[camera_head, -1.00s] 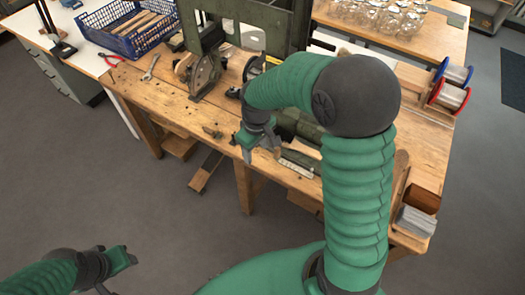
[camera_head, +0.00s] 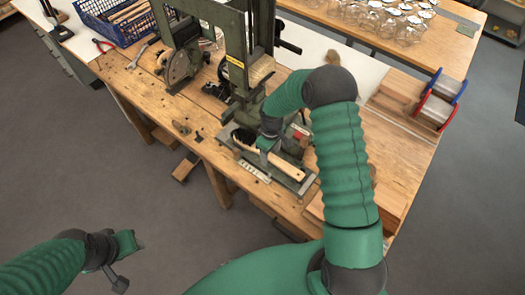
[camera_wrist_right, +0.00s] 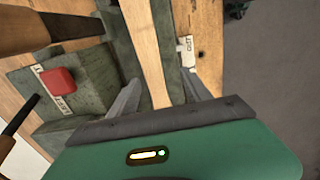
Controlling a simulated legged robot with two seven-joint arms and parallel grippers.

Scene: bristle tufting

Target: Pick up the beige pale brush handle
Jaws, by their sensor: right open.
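The pale beige brush handle (camera_head: 287,167) lies slantwise on the grey metal bed at the front of the bench machine, with dark bristles (camera_head: 243,137) near its left end. My right gripper (camera_head: 263,148) is open, pointing down over the handle. In the right wrist view the handle (camera_wrist_right: 147,45) runs lengthwise between the two spread fingers (camera_wrist_right: 160,90), with a gap on each side. My left gripper (camera_head: 127,263) is open and empty over the floor at lower left.
The green machine (camera_head: 233,50) stands behind the right gripper. A red button (camera_wrist_right: 58,80) on a grey box shows left of the handle. A blue crate (camera_head: 115,22), pliers (camera_head: 103,46), wire spools (camera_head: 438,103) and glass jars (camera_head: 385,20) stand farther off.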

